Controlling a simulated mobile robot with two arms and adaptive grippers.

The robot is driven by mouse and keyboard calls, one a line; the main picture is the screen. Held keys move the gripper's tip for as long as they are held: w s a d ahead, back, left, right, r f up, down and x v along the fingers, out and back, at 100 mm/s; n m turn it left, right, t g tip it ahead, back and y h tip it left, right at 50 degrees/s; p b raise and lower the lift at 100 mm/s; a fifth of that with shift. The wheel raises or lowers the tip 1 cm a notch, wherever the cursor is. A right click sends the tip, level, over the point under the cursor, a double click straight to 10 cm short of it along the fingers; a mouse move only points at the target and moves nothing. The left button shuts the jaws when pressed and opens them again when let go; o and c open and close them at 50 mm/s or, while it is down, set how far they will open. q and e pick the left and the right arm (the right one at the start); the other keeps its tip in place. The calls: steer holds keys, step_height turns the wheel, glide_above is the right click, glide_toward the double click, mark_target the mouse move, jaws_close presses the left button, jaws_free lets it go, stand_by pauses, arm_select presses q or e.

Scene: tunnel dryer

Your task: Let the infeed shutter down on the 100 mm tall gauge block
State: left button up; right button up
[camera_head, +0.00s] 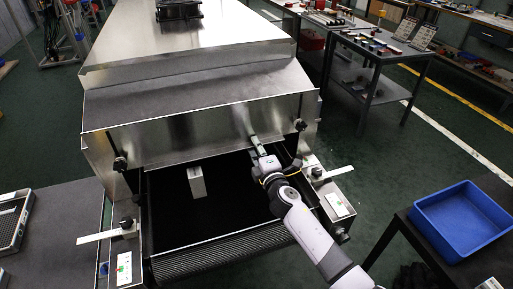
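The infeed shutter (190,138) is a wide metal plate across the front of the steel dryer hood. Its lower edge is above the dark belt, and a dark opening shows under it. The gauge block (197,183) is a pale upright block on the belt, below the shutter and left of my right gripper. My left gripper is not in view.
Black knobs with flat metal arms stand on the left bracket (122,229) and right bracket (318,176) beside the belt (220,250). A blue tray (461,219) is on a table at right. A dark side table (62,225) is at left.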

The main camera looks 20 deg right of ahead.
steer(key=shift+c, duration=0.4)
jaws_close()
stand_by(0.4)
